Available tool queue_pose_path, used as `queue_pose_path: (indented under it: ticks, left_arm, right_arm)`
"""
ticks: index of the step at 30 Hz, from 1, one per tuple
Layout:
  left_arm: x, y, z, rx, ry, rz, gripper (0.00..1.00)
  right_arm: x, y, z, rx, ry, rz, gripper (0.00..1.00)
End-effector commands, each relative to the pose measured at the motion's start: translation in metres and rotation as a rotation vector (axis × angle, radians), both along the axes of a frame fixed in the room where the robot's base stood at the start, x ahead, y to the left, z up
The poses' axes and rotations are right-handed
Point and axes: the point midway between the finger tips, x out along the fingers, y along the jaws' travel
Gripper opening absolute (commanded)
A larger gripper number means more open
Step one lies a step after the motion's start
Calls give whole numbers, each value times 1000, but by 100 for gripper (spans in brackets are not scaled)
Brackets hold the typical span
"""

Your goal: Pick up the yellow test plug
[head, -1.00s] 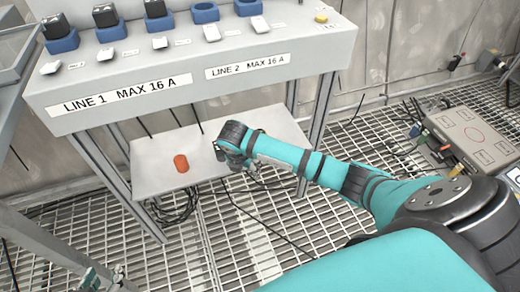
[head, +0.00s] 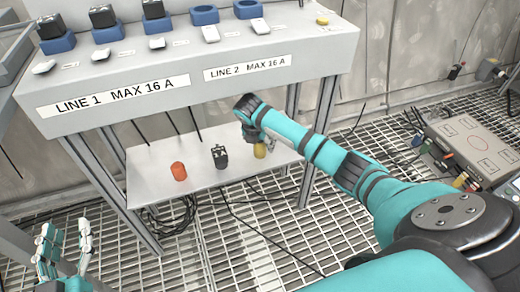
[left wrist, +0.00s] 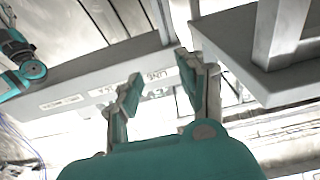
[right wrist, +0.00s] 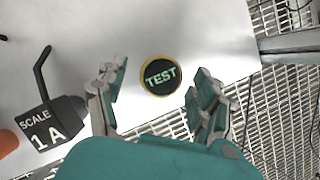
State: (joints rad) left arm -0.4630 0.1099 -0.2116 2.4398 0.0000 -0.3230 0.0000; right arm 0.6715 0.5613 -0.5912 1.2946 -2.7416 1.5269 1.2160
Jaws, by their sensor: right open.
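The yellow test plug (head: 260,150) stands on the lower shelf (head: 150,190) near its right end, partly hidden by my right gripper (head: 256,137). In the right wrist view its round dark top reads TEST inside a yellow rim (right wrist: 161,76). My right gripper (right wrist: 157,88) is open there, with its fingers apart on either side of the plug's near side and no visible contact. My left gripper (head: 63,243) is low at the left of the head view, open and empty; its spread fingers also show in the left wrist view (left wrist: 158,88).
A black "SCALE 1 A" plug (head: 220,156) and an orange-red plug (head: 179,171) stand left of the yellow one on the shelf. The labelled bench (head: 200,93) overhangs the shelf. A yellow button (head: 322,19) sits on it. A grey box (head: 475,145) lies on the right.

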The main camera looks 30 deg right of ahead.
Motion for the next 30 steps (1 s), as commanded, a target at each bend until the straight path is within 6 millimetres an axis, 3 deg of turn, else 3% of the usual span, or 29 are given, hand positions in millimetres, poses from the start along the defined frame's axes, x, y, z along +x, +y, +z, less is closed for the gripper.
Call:
queue_pose_path:
  ticks: [6,15,27,30]
  left_arm:
    - [-3,-3,27,-42,-159,-10,40]
    - [-4,-4,32,-48,-179,-11,40]
    - [-4,-3,31,-46,-177,-10,40]
    - [-3,-3,31,-46,-177,-10,40]
  right_arm:
    - [5,-5,-11,2,1,1,68]
    - [5,-6,-11,1,0,1,67]
    - [5,-6,-11,1,1,1,15]
    - [5,-6,-11,1,0,1,6]
